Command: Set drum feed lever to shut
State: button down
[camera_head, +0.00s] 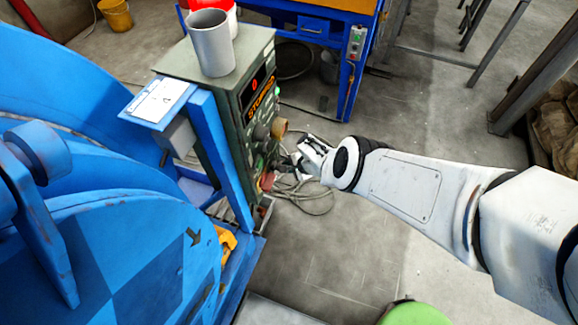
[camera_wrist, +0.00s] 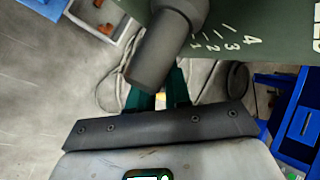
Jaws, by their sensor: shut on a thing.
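The green control cabinet (camera_head: 238,95) stands left of centre in the head view, its front carrying a display and several knobs. In the wrist view a dark grey lever (camera_wrist: 160,60) with a round hub sticks out from the cabinet's dark green face. Pale scale marks and numbers show to the right of the hub. I cannot read any label that names the lever. My gripper (camera_head: 284,167) is at the lower front of the cabinet. In the wrist view its dark green fingers (camera_wrist: 160,96) are shut around the lever's free end, which partly hides them.
A grey mug (camera_head: 211,44) and a red container stand on the cabinet top. The large blue drum machine (camera_head: 120,235) fills the left. Loose cables (camera_head: 307,195) lie on the floor below my gripper. A blue frame (camera_head: 350,60) stands behind. Open floor lies right of the cabinet.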

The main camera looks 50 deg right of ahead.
jog(key=shift+s+d+f, duration=0.2)
dwell(0.6)
jog(key=c, duration=1.2)
grip_release()
jog(key=shift+d, duration=0.15)
jog(key=shift+a+r+p, duration=0.2)
jog(key=shift+r+p, duration=0.2)
jog(key=shift+d+p+v, duration=0.2)
jog(key=shift+p+v, duration=4.9)
jog(key=shift+p, duration=0.4)
jog(key=shift+s+f, duration=0.1)
jog(key=shift+f, duration=0.05)
